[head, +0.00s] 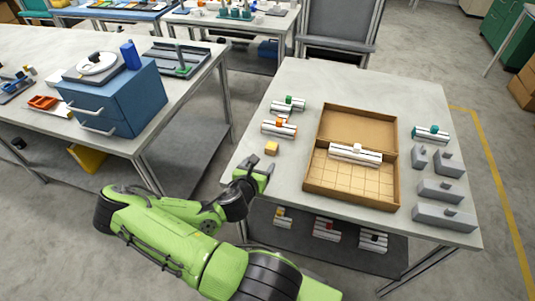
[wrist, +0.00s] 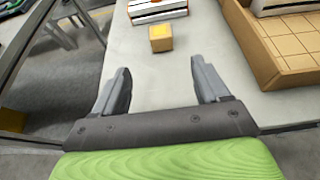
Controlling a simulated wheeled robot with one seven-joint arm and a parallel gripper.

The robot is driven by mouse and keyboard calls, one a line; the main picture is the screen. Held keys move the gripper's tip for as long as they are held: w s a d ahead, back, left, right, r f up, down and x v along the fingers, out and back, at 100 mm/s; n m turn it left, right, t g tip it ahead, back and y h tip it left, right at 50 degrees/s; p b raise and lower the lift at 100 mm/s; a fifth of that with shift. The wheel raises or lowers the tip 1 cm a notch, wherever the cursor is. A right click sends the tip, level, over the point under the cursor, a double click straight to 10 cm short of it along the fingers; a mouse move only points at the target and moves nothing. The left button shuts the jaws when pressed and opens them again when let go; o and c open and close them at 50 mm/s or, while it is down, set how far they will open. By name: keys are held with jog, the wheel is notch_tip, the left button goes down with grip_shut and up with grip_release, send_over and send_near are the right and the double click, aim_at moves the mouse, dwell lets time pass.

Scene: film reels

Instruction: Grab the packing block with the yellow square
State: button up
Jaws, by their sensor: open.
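A small tan block with a yellow square top (head: 271,148) sits near the left edge of the light grey table. The block also shows in the wrist view (wrist: 160,38), beyond my fingertips and roughly centred between them. My gripper (head: 257,165) is at the table's near left corner, short of the block and apart from it. In the wrist view my gripper (wrist: 160,66) is open, with nothing between its fingers.
An open cardboard box (head: 352,186) with a white piece (head: 355,152) inside stands right of the block. A white piece with an orange part (head: 280,128) lies just behind it. Several grey blocks (head: 440,190) line the right edge.

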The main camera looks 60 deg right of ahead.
aim_at(270, 150)
jog(key=shift+d+f+b, duration=0.2)
jog(key=shift+f+b, duration=0.3)
jog(key=shift+d+f+b, duration=0.15)
jog(key=shift+f+b, duration=0.3)
jog(key=shift+f, duration=0.05)
jog(key=shift+d+f+b, duration=0.1)
jog(key=shift+d+b, duration=0.15)
jog(key=shift+b, duration=0.3)
jog(key=shift+w+d+b, duration=0.15)
jog(key=shift+d+b, duration=0.35)
jog(key=shift+b, duration=0.5)
jog(key=d, duration=0.2)
jog(key=shift+w+d, duration=0.15)
jog(key=shift+d, duration=0.25)
jog(key=x, duration=0.8)
jog(key=shift+a+p, duration=0.1)
jog(key=shift+p, duration=0.3)
jog(key=shift+a, duration=0.1)
jog(key=shift+c, duration=0.4)
